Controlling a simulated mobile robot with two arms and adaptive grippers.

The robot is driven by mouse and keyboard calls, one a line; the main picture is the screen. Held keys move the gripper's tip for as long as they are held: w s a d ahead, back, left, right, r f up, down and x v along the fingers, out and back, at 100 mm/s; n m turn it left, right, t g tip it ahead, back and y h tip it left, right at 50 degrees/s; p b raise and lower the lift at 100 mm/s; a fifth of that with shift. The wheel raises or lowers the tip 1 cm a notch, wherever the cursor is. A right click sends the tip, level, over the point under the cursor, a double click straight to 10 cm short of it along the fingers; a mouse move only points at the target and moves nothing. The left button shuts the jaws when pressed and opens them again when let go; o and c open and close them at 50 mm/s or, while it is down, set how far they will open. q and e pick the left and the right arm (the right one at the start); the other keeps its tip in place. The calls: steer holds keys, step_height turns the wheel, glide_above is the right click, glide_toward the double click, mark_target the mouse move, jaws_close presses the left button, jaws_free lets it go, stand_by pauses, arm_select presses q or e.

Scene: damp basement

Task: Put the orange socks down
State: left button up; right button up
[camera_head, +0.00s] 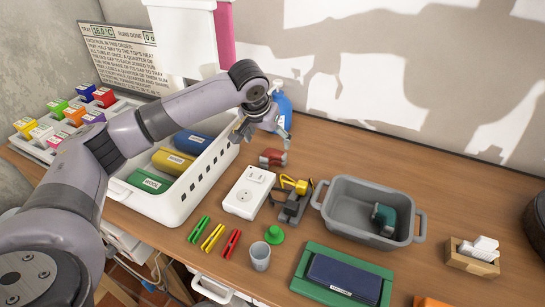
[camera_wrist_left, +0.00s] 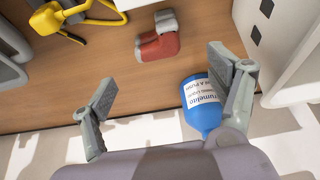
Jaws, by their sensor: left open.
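I cannot make out the orange socks for certain; an orange item (camera_head: 432,302) is cut off by the bottom edge of the head view. Green (camera_head: 150,182), yellow (camera_head: 172,161) and blue (camera_head: 192,142) labelled bundles lie in a white slotted basket (camera_head: 186,207). My left gripper (camera_head: 262,130) is open and empty beyond the basket's right end. In the left wrist view its fingers (camera_wrist_left: 163,100) are wide apart, with a blue labelled bottle (camera_wrist_left: 203,108) close to the right finger. My right gripper is not in view.
A red and grey object (camera_head: 273,157) lies near the left gripper. A white socket box (camera_head: 247,193), clothespins (camera_head: 212,237), a grey cup (camera_head: 260,256), a grey tub (camera_head: 337,207) and a green tray (camera_head: 300,281) crowd the table (camera_head: 330,150). A small wooden box (camera_head: 470,263) stands right.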

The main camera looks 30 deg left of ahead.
mark_target(274, 153)
arm_select(q)
steer(key=x, duration=0.6)
steer(key=p+x, duration=0.1)
steer(key=x, duration=0.1)
steer(key=shift+d+f, duration=0.1)
steer(key=shift+d, duration=0.1)
steer(key=shift+w+f+p, duration=0.2)
steer(key=shift+f+p, duration=0.1)
steer(key=shift+f, duration=0.1)
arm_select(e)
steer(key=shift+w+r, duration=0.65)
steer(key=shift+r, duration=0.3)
arm_select(q)
steer(key=shift+c, duration=0.2)
steer(key=c, duration=1.2)
